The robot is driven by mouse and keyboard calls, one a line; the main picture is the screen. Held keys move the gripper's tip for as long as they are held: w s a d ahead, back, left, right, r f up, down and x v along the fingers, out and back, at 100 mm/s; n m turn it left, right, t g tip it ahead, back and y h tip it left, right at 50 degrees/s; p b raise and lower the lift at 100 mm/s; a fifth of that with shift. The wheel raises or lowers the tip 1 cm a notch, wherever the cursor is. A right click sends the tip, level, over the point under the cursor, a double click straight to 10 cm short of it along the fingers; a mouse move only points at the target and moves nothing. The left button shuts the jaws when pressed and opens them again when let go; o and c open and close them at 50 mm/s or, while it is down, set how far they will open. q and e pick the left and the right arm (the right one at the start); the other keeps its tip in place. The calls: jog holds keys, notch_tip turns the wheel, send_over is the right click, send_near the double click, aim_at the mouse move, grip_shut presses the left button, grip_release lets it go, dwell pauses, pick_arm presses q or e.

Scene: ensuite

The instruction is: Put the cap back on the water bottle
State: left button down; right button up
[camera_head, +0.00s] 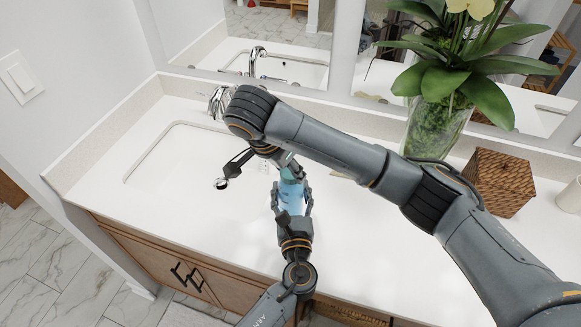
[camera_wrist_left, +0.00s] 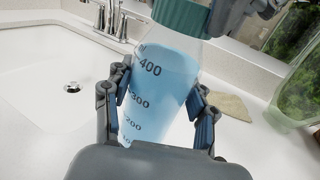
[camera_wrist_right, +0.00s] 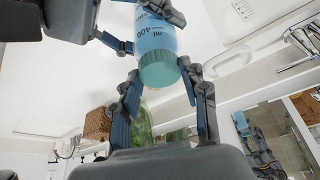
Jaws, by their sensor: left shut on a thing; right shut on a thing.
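The water bottle (camera_wrist_left: 158,85) is clear with blue liquid and volume marks, and stands between the fingers of my left gripper (camera_wrist_left: 158,108), which is shut on its body. In the head view the bottle (camera_head: 293,200) is partly hidden by my grippers (camera_head: 291,200). The teal cap (camera_wrist_left: 183,14) sits at the bottle's mouth, in line with it; I cannot tell how tightly it is seated. In the right wrist view the cap (camera_wrist_right: 160,72) lies between the fingertips of my right gripper (camera_wrist_right: 162,80), which is shut on it from above the counter.
The white counter (camera_head: 360,225) has a sink (camera_head: 165,160) with a chrome faucet at the left. A glass vase with a plant (camera_head: 437,125) and a brown woven box (camera_head: 497,183) stand to the right. A beige cloth (camera_wrist_left: 230,105) lies behind the bottle. My right arm crosses above the counter.

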jog(key=m, duration=0.2)
jog(key=m+g+h, duration=0.1)
jog(key=m, duration=0.1)
jog(key=m+g, duration=0.1)
jog(key=m, duration=0.2)
jog(key=shift+w+a, duration=0.2)
jog(key=shift+w, duration=0.15)
jog(key=m+g, duration=0.1)
jog(key=m, duration=0.1)
jog(key=m+g, duration=0.1)
jog(key=m, duration=0.1)
jog(key=shift+w+m+h, duration=0.15)
jog(key=shift+m+h, duration=0.15)
jog(key=m+g, duration=0.1)
jog(key=m, duration=0.2)
jog(key=shift+w+d+m, duration=0.1)
jog(key=shift+m, duration=0.2)
jog(key=o, duration=0.7)
jog(key=shift+r, duration=2.25)
